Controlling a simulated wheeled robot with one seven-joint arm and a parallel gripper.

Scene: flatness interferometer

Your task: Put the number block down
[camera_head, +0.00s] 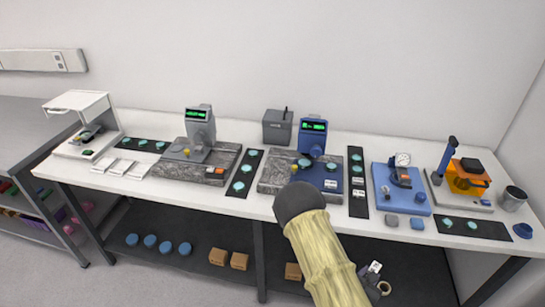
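My arm, in a pale ribbed sleeve with a dark rounded cap, rises from the lower edge to the bench's front edge. I cannot make out the fingers of my gripper, nor anything held in them. I cannot pick out the number block with certainty. A small white piece with dark marks (375,267) shows low down, right of the sleeve, beside dark parts and a pale ring (384,287). I cannot tell what it is or what bears it. Small white labelled pieces also lie by the blue instrument (331,184) and on a black strip (357,209).
The white bench (222,207) carries a grey instrument (200,127), a blue instrument (313,136), a blue gauge stand (400,203), an orange device (466,180) and a metal cup (514,198). Blue pucks (150,241) and brown boxes (239,261) sit on the lower shelf.

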